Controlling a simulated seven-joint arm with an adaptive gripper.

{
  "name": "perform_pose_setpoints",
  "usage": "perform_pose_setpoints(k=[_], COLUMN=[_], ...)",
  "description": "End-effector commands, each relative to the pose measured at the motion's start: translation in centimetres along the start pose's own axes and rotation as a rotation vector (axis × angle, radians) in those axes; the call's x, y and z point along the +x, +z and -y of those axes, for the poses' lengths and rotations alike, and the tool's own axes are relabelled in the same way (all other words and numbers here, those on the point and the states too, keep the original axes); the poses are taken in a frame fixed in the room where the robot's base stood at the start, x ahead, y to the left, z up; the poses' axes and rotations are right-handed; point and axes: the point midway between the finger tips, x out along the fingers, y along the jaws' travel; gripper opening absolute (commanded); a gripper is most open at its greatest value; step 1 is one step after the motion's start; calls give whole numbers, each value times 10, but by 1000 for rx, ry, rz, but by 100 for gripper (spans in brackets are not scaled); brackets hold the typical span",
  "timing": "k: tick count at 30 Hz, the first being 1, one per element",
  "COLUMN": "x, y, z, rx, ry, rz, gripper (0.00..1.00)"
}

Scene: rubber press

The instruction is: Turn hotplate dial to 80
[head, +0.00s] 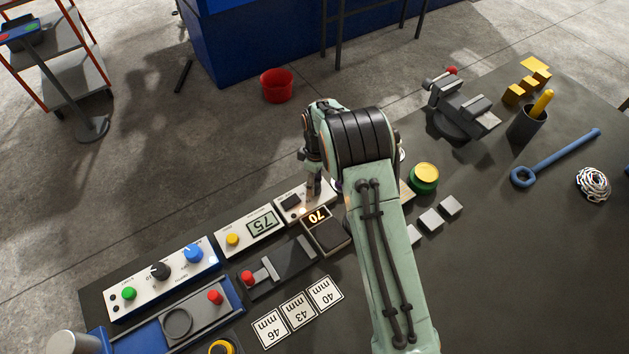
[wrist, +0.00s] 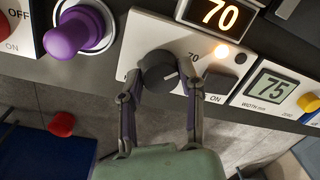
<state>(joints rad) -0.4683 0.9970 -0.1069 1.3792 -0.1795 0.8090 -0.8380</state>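The hotplate dial (wrist: 158,72) is a dark round knob on a white panel (wrist: 130,68). Its pointer faces right, toward a printed mark 70 (wrist: 193,57). The display (wrist: 219,14) above reads 70 in orange; it also shows in the head view (head: 318,217). My gripper (wrist: 160,92) is open, its two fingers apart at the dial's lower left and lower right. I cannot tell whether either finger touches the knob. In the head view my gripper (head: 313,192) is over the white panel (head: 292,212), and my arm hides the dial.
An orange light (wrist: 221,51) glows right of the dial, above a dark ON switch (wrist: 217,83). A width gauge (wrist: 270,88) reading 75 stands to the right. A purple knob (wrist: 78,32) sticks out close on the left. Floor lies beyond the bench edge.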

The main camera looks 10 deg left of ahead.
Motion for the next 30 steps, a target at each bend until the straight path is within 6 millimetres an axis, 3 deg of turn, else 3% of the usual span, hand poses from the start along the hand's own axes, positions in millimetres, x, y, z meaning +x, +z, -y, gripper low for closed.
perform_pose_setpoints(k=[14, 30], x=[1, 1], y=[0, 1], z=[0, 0], rx=[59, 499], ry=[1, 0], rz=[-4, -30], gripper=[1, 1])
